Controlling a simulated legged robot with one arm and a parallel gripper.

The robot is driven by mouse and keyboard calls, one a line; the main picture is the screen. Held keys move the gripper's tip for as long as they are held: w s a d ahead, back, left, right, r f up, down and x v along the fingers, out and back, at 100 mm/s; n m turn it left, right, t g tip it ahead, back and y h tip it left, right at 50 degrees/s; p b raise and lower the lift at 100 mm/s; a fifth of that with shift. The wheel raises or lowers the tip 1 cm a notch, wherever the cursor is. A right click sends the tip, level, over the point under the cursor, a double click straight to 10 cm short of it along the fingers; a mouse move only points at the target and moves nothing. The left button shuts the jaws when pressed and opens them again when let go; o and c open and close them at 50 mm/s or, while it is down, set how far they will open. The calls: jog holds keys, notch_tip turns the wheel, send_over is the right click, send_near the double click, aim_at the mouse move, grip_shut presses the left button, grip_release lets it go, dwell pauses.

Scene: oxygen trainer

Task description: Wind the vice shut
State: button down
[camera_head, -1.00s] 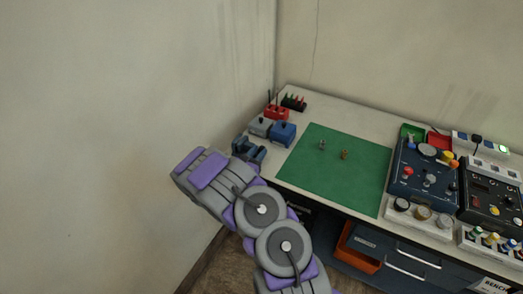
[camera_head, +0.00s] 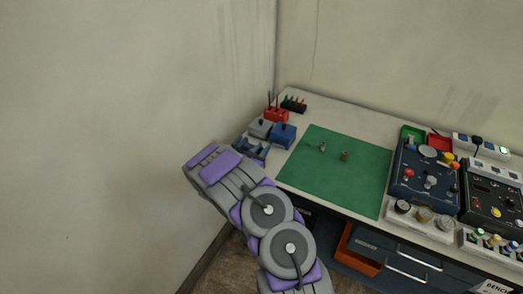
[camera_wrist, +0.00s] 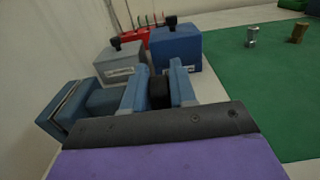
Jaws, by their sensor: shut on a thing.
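The blue vice (camera_wrist: 62,112) stands at the left end of the bench, close to the wall. Its blocky body shows left of my gripper in the wrist view; in the head view the vice (camera_head: 256,150) is partly covered by my arm. My gripper (camera_wrist: 159,88) has its two blue-grey fingers closed around a small black piece (camera_wrist: 160,95), which looks like the vice's handle knob. The rest of the handle is hidden behind my dark palm plate. I cannot tell how wide the vice jaws stand.
A grey box (camera_wrist: 120,64) and a blue box (camera_wrist: 176,48) stand just behind the vice. A green mat (camera_head: 335,170) with two small metal parts lies to the right. Control panels (camera_head: 425,175) fill the bench's right side. The wall is close on the left.

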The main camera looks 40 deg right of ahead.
jog(key=shift+r+y, duration=0.1)
jog(key=shift+y, duration=0.2)
jog(key=y+p, duration=0.1)
jog(key=g+y+p, duration=0.1)
jog(key=shift+w+d+r+y, duration=0.15)
jog(key=shift+d+y, duration=0.1)
jog(key=shift+y, duration=0.05)
jog(key=shift+d+g+y+p, duration=0.1)
jog(key=shift+g+y+p, duration=0.4)
jog(key=shift+y+p, duration=0.65)
jog(key=g+y+p, duration=0.1)
jog(key=y+p, duration=0.1)
jog(key=p, duration=0.3)
jog(key=shift+w+d, duration=0.1)
jog(key=shift+f+p, duration=0.2)
jog(key=shift+p, duration=0.4)
jog(key=shift+f+g+y+p, duration=0.25)
jog(key=shift+y+p, duration=0.3)
jog(key=shift+p, duration=0.45)
jog(key=shift+d, duration=0.1)
jog(key=c, duration=1.3)
grip_release()
